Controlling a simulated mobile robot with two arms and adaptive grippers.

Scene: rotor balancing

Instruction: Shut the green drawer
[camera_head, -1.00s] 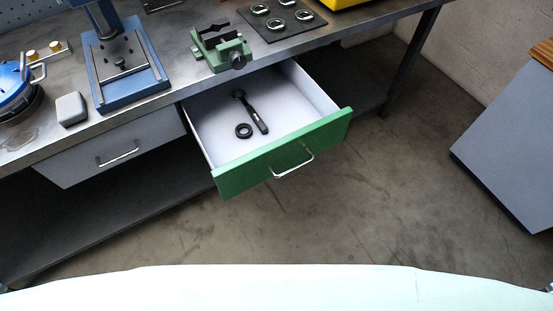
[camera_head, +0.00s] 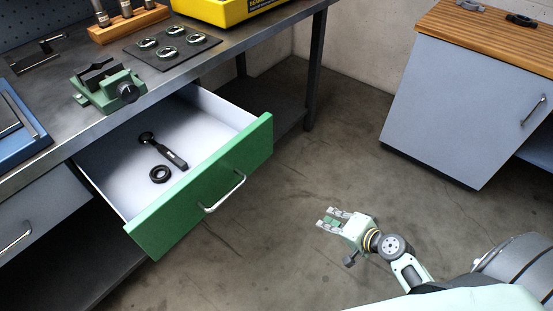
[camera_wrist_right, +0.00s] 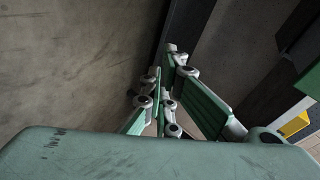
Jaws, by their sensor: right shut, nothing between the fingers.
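The green drawer (camera_head: 160,223) is pulled well out from under the metal workbench, its green front facing the room with a silver bar handle (camera_head: 223,192). Its white inside holds a dark wrench-like tool (camera_head: 165,151) and a black ring (camera_head: 160,174). My right gripper (camera_head: 328,221) is to the right of the drawer front, apart from it, above the floor. It is shut and empty; its fingers also show in the right wrist view (camera_wrist_right: 162,100). A green edge shows at the right of that wrist view. My left gripper is not in view.
The workbench carries a green vise (camera_head: 107,88), a dark mat (camera_head: 172,48) with several rings, and a yellow bin (camera_head: 222,10). A grey cabinet with a wooden top (camera_head: 440,100) stands at the right. Open floor (camera_head: 320,160) lies between bench and cabinet.

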